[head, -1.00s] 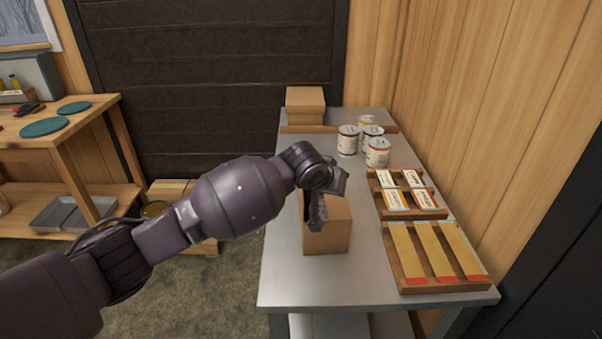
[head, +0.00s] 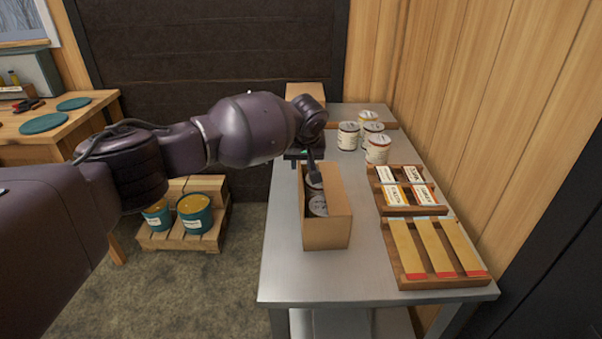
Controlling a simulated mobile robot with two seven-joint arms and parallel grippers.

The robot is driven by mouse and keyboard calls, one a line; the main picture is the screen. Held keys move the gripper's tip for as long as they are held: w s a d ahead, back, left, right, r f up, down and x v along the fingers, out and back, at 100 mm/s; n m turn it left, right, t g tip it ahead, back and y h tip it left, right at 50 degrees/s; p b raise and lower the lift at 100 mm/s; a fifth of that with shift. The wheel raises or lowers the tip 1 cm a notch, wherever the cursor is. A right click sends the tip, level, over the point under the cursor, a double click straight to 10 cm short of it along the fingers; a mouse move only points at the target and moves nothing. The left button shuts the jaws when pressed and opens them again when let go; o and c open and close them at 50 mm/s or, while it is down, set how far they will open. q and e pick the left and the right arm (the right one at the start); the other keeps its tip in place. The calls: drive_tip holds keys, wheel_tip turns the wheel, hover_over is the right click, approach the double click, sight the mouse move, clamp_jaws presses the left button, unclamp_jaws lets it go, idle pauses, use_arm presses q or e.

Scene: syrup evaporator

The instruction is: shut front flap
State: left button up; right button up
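An open cardboard box (head: 326,235) stands on the metal table, with at least two cans (head: 318,205) visible inside. Its near wall is upright, and its top is uncovered toward me. I cannot clearly tell the front flap from the box walls. My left gripper (head: 308,168) is at the far left end of the box, pointing down, with one dark finger at the opening beside the far can. Whether it touches the box or a flap is unclear, and its finger gap is not clear. My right gripper is not in view.
Several labelled cans (head: 377,149) stand behind and right of the box. Wooden racks with labels (head: 397,196) and yellow strips (head: 437,248) lie to the right. Another cardboard box (head: 305,93) is at the back. The near part of the metal table (head: 300,285) is clear.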

use_arm(q)
drive_tip(key=shift+b+x, duration=0.6)
drive_tip(key=shift+x, duration=1.8)
drive_tip(key=shift+c, duration=0.3)
clamp_jaws()
